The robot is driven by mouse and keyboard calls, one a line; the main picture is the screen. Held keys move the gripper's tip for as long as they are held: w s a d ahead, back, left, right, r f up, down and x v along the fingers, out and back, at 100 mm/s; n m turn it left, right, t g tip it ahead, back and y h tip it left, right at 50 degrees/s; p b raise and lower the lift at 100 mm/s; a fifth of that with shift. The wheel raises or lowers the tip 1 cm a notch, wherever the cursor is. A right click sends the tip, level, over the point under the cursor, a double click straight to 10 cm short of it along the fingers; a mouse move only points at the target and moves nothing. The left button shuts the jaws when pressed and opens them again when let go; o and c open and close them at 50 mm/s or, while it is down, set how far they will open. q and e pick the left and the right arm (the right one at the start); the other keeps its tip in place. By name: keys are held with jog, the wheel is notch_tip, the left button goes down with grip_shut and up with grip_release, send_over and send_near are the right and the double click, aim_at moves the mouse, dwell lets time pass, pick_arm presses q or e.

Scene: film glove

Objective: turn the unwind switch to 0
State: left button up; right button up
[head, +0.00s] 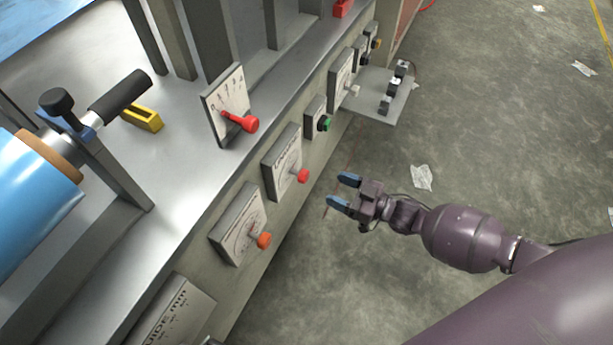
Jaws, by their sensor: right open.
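A grey dial plate (280,158) on the machine's front face carries partly readable lettering that looks like "UNWIND". Its red knob (302,176) sticks out toward the aisle. The setting it points to is too small to read. My right gripper (339,191) is open and empty, its blue-tipped fingers pointing left toward the machine. It is to the right of the red knob and apart from it. My left gripper is out of view.
A similar plate with an orange knob (263,240) sits nearer, and a green button (325,124) farther along. A red lever (240,121) stands on the machine top. A small shelf (392,112) juts out beyond. The concrete floor (500,140) at right is open, with paper scraps.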

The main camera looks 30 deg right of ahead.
aim_at(307, 177)
jog(key=b+x, duration=0.1)
jog(key=x, duration=0.5)
jog(key=shift+w+a+f, duration=0.2)
jog(key=shift+w+a, duration=0.05)
jog(key=shift+a, duration=0.05)
jog(key=shift+b+x, duration=0.3)
jog(key=shift+x, duration=0.5)
jog(key=shift+r, duration=0.1)
jog(key=c, duration=0.9)
